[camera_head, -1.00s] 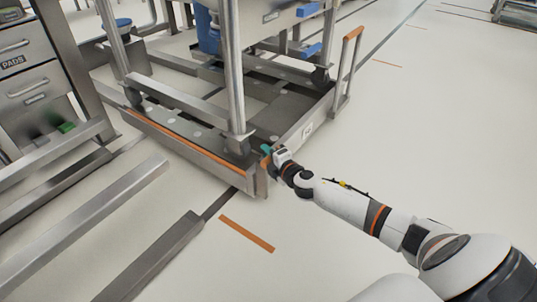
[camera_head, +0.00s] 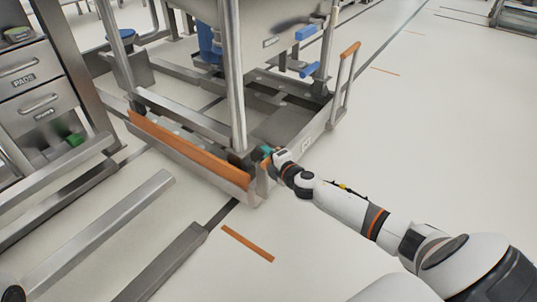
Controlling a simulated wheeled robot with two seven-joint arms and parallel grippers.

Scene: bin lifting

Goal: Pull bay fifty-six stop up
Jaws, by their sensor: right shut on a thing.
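The bay stop (camera_head: 190,148) is a long orange-faced bar along the near edge of a low grey metal bay frame. It stands up with its broad orange face showing. My right gripper (camera_head: 267,153) is at the right end of this bar, by the frame's near corner, and is shut on the stop there. The fingertips are small, and the exact grip point is partly hidden by the gripper. My left gripper is not in view.
A steel bin cart with upright posts (camera_head: 234,75) stands in the bay. An orange-topped rail (camera_head: 345,78) stands at the bay's right. Metal floor rails (camera_head: 100,240) and drawers (camera_head: 38,88) are at the left. Floor on the right is clear.

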